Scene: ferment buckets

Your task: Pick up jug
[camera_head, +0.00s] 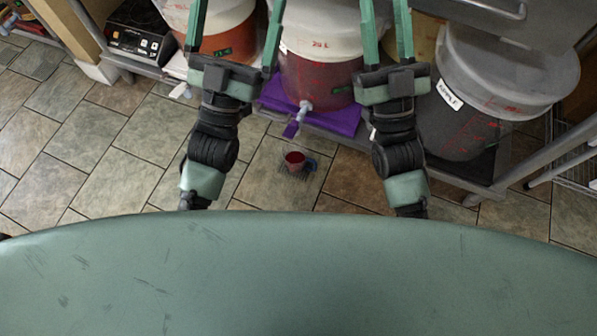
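My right gripper (387,25) is open with a narrower gap, in front of the buckets' right side, with nothing seen held. Both grippers are apart from the vessel; their fingertips run near or past the top edge.
A middle bucket of red liquid (318,78) stands on a purple mat (345,121), its spigot (303,110) over the shelf's front edge. An orange-filled bucket (225,45) stands left and a grey labelled bucket (500,85) right. Black scales (140,32) stand far left. Floor at left is clear.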

